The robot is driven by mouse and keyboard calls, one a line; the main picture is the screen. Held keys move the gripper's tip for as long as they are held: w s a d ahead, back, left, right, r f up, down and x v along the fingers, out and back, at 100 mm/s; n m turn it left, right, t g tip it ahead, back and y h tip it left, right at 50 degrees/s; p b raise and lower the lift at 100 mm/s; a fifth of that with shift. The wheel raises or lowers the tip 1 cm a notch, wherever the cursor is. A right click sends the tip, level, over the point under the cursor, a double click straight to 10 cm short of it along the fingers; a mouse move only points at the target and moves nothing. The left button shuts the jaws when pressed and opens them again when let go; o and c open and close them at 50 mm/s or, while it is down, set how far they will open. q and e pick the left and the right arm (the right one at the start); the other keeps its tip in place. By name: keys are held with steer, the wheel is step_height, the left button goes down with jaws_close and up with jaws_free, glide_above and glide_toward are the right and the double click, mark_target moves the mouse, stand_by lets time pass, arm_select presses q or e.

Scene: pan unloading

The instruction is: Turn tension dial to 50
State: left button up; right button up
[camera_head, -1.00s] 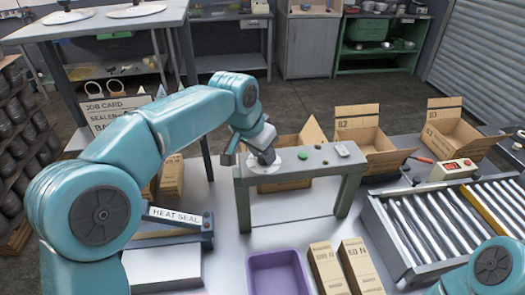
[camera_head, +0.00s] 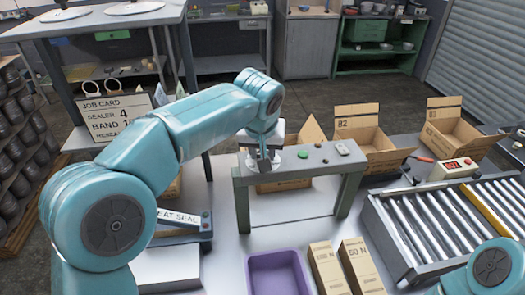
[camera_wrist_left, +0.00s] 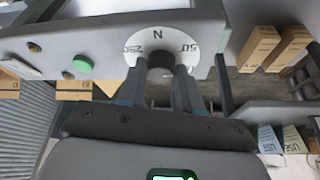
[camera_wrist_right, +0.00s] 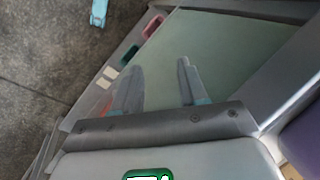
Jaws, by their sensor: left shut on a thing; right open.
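The tension dial is a white disc (camera_wrist_left: 161,40) marked 250, N and 50, on the grey stand's top bar; its edge also shows in the head view (camera_head: 247,164). A dark round knob (camera_wrist_left: 160,62) is at its middle. My left gripper (camera_wrist_left: 168,72) is shut on the knob, with its fingers at the knob's sides. The knob's pointer is hidden, so I cannot read its setting. My right gripper (camera_wrist_right: 160,75) is open and empty above a flat pale green surface in the right wrist view.
A green button (camera_head: 303,155) sits on the stand (camera_head: 335,172) right of the dial. A job card (camera_head: 105,112) stands behind my left arm, partly covered. A purple tray (camera_head: 277,272), 50 N boxes (camera_head: 357,268) and a roller conveyor (camera_head: 430,220) lie in front and right.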

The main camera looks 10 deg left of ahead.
arm_select(q)
steer(key=n+y, duration=0.1)
steer(key=n, duration=0.4)
steer(key=shift+d+r+g+y+p, duration=0.1)
steer(key=shift+d+g+y+p, duration=0.05)
steer(key=shift+g+y+p, duration=0.2)
steer(key=shift+n, duration=0.3)
steer(key=o, duration=1)
steer(key=shift+s, duration=0.1)
steer(key=shift+o, duration=0.2)
steer(key=v, duration=1.6)
steer(key=shift+d, duration=0.3)
steer(key=shift+s+r, duration=0.1)
steer(key=shift+r, duration=0.05)
